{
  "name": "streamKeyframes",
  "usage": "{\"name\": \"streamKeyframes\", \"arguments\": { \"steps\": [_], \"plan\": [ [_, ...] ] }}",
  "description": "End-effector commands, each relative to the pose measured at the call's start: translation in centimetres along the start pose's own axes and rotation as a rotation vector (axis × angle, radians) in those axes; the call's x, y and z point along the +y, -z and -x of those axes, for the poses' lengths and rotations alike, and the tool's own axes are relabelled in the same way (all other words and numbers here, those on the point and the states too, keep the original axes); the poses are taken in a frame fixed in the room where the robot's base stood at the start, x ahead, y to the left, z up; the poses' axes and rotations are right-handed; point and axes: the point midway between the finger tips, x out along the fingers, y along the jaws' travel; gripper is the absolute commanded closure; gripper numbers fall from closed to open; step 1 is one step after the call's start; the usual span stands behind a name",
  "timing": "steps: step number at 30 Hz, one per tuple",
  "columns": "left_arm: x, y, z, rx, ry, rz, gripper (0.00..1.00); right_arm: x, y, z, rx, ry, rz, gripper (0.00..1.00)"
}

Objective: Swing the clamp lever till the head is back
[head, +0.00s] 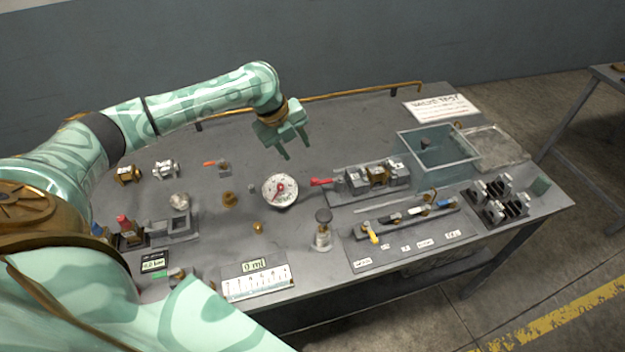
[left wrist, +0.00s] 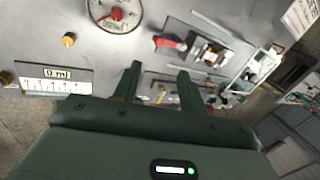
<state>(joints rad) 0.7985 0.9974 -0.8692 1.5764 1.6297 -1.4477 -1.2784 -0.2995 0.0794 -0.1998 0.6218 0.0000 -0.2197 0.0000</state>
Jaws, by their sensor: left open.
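A red lever (head: 321,182) sticks out from the left end of a grey clamp fixture (head: 354,184) right of the table's middle. A brass-coloured block (head: 378,175) sits in the fixture; I cannot tell whether the clamp head touches it. The red lever also shows in the left wrist view (left wrist: 168,43), beyond and between the fingertips. My left gripper (head: 297,151) is open and empty, above the table, up and left of the lever and apart from it. Its fingers show in the left wrist view (left wrist: 159,71). My right gripper is not in view.
A round gauge (head: 280,190) stands just left of the lever. A plunger-like post (head: 323,232) stands in front. A clear box (head: 436,157) is right of the fixture. A brass rail (head: 350,93) runs along the back edge.

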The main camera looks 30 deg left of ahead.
Motion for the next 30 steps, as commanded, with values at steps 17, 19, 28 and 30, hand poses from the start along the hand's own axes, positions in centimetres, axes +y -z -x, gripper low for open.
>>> {"name": "streamKeyframes", "arguments": {
  "steps": [17, 19, 28, 30],
  "plan": [
    [0.1, 0.1, -13.0, 0.002, -0.001, 0.000, 0.58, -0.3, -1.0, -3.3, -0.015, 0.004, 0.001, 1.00],
    [0.1, 0.1, -13.6, 0.002, -0.001, 0.000, 0.58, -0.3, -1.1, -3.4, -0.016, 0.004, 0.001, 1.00],
    [0.0, 0.1, -14.0, 0.000, -0.001, -0.001, 0.58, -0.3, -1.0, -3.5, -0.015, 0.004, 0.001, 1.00],
    [0.0, 0.1, -14.0, 0.000, -0.001, -0.001, 0.61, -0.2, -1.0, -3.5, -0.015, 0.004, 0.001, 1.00]
  ]
}}
